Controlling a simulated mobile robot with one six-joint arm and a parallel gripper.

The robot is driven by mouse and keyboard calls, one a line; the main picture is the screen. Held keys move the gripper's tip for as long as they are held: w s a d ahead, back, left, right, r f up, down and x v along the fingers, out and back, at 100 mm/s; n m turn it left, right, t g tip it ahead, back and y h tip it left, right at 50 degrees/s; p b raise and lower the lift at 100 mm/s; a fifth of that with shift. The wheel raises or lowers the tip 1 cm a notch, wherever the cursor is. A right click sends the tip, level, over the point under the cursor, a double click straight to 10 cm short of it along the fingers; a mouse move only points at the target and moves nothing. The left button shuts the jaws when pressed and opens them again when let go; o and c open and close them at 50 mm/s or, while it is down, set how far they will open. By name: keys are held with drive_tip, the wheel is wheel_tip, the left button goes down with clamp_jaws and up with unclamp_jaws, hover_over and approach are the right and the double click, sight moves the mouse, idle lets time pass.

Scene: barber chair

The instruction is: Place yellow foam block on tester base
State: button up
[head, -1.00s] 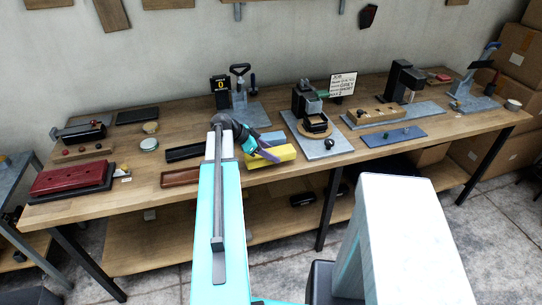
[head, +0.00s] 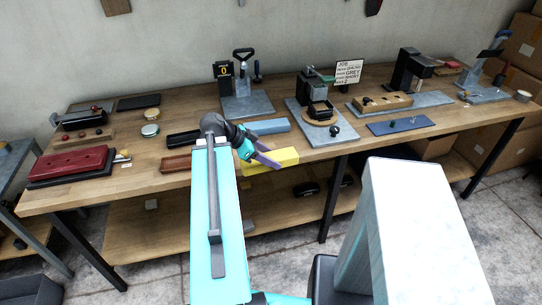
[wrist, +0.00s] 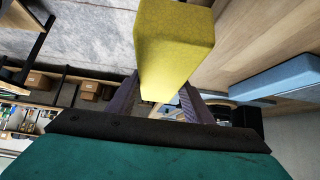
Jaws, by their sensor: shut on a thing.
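My gripper (head: 264,157) is shut on the yellow foam block (head: 283,160), which in the head view appears over the bench's front edge. In the wrist view, the yellow block (wrist: 175,45) sticks out from between my purple fingers (wrist: 158,103). The height of the block over the bench is hard to tell. The likely tester base is the grey plate (head: 262,106) at the back middle of the bench, with a lever handle (head: 243,56) and a black display (head: 223,74) reading 0. Its top looks bare in front. The gripper and block are in front of it, apart from it.
A blue block (head: 268,126) lies between the grey plate and my gripper; it also shows in the wrist view (wrist: 270,78). Dark and brown trays (head: 183,138) lie to the left. Another grey-based fixture (head: 336,140) stands to the right.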

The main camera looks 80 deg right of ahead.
drive_tip(key=shift+a+f+b, duration=0.15)
drive_tip(key=shift+a+b, duration=0.35)
drive_tip(key=shift+b, duration=2.75)
drive_tip(key=shift+a+b, duration=0.35)
drive_tip(key=shift+b, duration=0.8)
drive_tip(key=shift+a+b, duration=0.1)
drive_tip(key=shift+b, duration=0.25)
drive_tip(key=shift+a+r+b, duration=0.25)
drive_tip(key=shift+b, duration=0.3)
drive_tip(key=shift+s, duration=0.1)
